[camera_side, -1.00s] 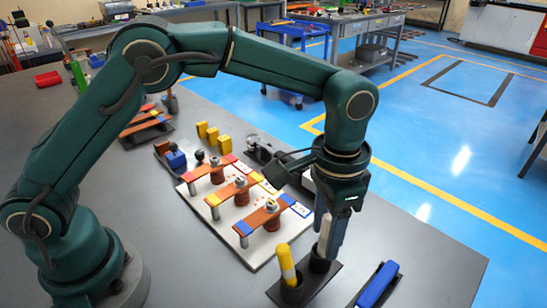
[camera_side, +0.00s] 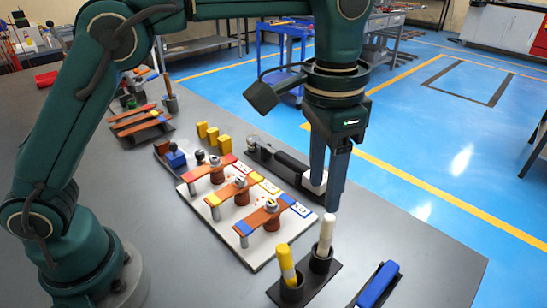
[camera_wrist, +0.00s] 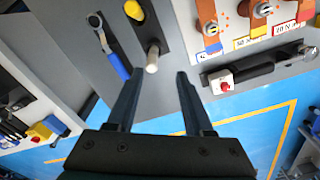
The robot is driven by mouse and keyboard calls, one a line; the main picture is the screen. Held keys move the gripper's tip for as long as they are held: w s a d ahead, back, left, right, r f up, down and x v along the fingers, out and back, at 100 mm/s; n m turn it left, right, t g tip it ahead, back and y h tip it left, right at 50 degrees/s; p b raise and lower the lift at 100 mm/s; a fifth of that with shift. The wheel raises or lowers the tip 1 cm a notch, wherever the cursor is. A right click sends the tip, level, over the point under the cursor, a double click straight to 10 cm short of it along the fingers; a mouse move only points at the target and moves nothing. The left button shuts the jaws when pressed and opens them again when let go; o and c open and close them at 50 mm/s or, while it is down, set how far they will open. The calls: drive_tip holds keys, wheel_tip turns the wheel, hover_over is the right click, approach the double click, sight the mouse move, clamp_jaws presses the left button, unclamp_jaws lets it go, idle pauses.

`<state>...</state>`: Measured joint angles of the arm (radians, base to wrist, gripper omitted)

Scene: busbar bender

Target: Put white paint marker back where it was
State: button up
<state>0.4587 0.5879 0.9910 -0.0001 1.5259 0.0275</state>
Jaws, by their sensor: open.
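The white paint marker (camera_side: 325,235) stands upright in a black cup of the dark marker holder (camera_side: 318,285). The yellow marker (camera_side: 287,264) stands in the other cup, to its left. My gripper (camera_side: 331,208) is open and above the white marker, clear of its body; the fingertips are close to its top in the side view. In the wrist view, the white marker (camera_wrist: 152,62) shows end-on between and beyond the two open fingers (camera_wrist: 157,75), with the yellow marker (camera_wrist: 134,10) further off.
A white board with copper busbars (camera_side: 240,195) lies left of the holder. A blue-handled tool (camera_side: 378,284) lies in a dark tray to the right. A black-handled tool (camera_side: 290,165) lies behind the board. Bare grey table lies in front.

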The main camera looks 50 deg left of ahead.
drive_tip(key=s+a+r+n+t, duration=0.35)
drive_tip(key=s+a, duration=0.25)
drive_tip(key=a, duration=0.4)
drive_tip(key=s+a+f+n+t, duration=0.1)
drive_tip(key=s+a+f+n, duration=0.1)
drive_tip(key=s+a, duration=0.3)
drive_tip(key=shift+s+f+t, duration=0.35)
drive_tip(key=shift+s+f, duration=0.5)
drive_tip(key=shift+s, duration=0.4)
